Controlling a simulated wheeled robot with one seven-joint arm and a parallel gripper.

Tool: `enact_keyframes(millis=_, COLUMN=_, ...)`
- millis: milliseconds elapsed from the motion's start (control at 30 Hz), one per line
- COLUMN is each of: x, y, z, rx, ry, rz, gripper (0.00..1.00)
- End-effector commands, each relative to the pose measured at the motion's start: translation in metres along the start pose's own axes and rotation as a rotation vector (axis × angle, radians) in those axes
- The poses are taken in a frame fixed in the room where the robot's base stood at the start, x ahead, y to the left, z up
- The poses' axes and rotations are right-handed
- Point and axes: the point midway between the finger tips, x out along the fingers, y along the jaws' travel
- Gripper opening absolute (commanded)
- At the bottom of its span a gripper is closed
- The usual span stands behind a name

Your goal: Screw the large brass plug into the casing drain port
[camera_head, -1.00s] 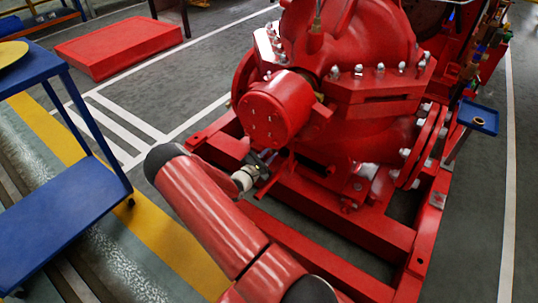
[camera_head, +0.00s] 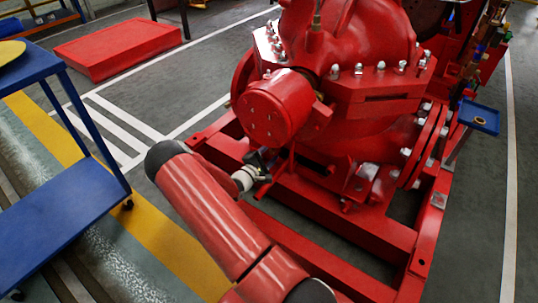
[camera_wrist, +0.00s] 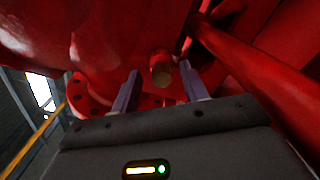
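The red pump casing (camera_head: 362,130) stands in the middle of the head view. In the wrist view a short red boss with a round, dull brass-coloured end (camera_wrist: 161,72) shows under the casing (camera_wrist: 110,35). I cannot tell whether that end is the brass plug or the bare drain port. My gripper (camera_wrist: 159,69) is open, its two grey fingers apart on either side of the boss, with a visible gap on each side. In the head view my gripper (camera_head: 264,161) is small and partly hidden, low beside the casing's round red end cover (camera_head: 275,108).
Red base rails (camera_head: 325,215) run below the casing. A red beam (camera_wrist: 250,62) passes close on the right in the wrist view. A blue trolley (camera_head: 62,215) stands at left, and a small blue tray (camera_head: 479,117) holding a ring-like brass-coloured item is at right.

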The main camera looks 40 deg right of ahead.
Motion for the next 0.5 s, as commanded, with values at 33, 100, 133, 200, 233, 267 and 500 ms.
enact_keyframes(millis=33, x=-0.001, y=0.000, z=-0.001, rx=-0.001, ry=0.001, rz=0.000, gripper=0.44)
enact_keyframes(millis=100, x=-0.001, y=-0.001, z=-0.001, rx=-0.001, ry=0.002, rz=-0.001, gripper=0.44)
enact_keyframes(millis=133, x=-0.001, y=-0.001, z=-0.001, rx=-0.001, ry=0.002, rz=-0.001, gripper=0.44)
enact_keyframes(millis=200, x=-0.002, y=-0.001, z=-0.001, rx=-0.002, ry=0.003, rz=-0.001, gripper=0.44)
enact_keyframes(millis=233, x=-0.004, y=-0.001, z=-0.001, rx=-0.002, ry=0.004, rz=-0.001, gripper=0.44)
enact_keyframes(millis=267, x=-0.006, y=-0.001, z=-0.002, rx=-0.002, ry=0.004, rz=-0.001, gripper=0.44)
enact_keyframes(millis=500, x=-0.044, y=0.000, z=-0.002, rx=-0.002, ry=0.005, rz=0.000, gripper=0.44)
